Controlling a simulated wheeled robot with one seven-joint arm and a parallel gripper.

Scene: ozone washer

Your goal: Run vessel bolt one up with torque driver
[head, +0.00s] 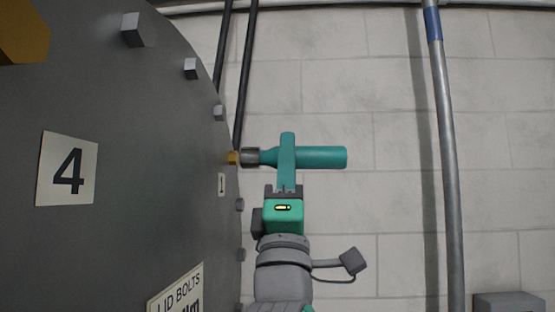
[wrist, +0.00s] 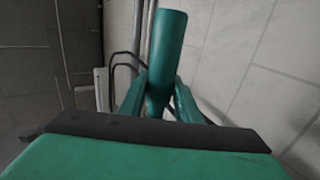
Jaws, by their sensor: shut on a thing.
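The torque driver (head: 325,158) is teal with a dark grey socket end, and lies level in the head view. My gripper (head: 287,180) is shut on the driver's middle. The socket points left at a brass-coloured bolt (head: 233,158) on the rim of the grey vessel lid (head: 150,130); it meets or nearly meets the bolt. A small label that seems to read 1 (head: 222,184) sits just below this bolt. In the wrist view the driver (wrist: 165,60) rises between my two teal fingers; its socket end and the bolt do not show there.
Several grey bolts (head: 191,68) line the lid's rim. The lid carries a plate marked 4 (head: 68,171) and a LID BOLTS sign (head: 178,292). Dark pipes (head: 247,70) run behind the driver. A grey vertical pipe (head: 446,150) stands at right; bare wall lies between.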

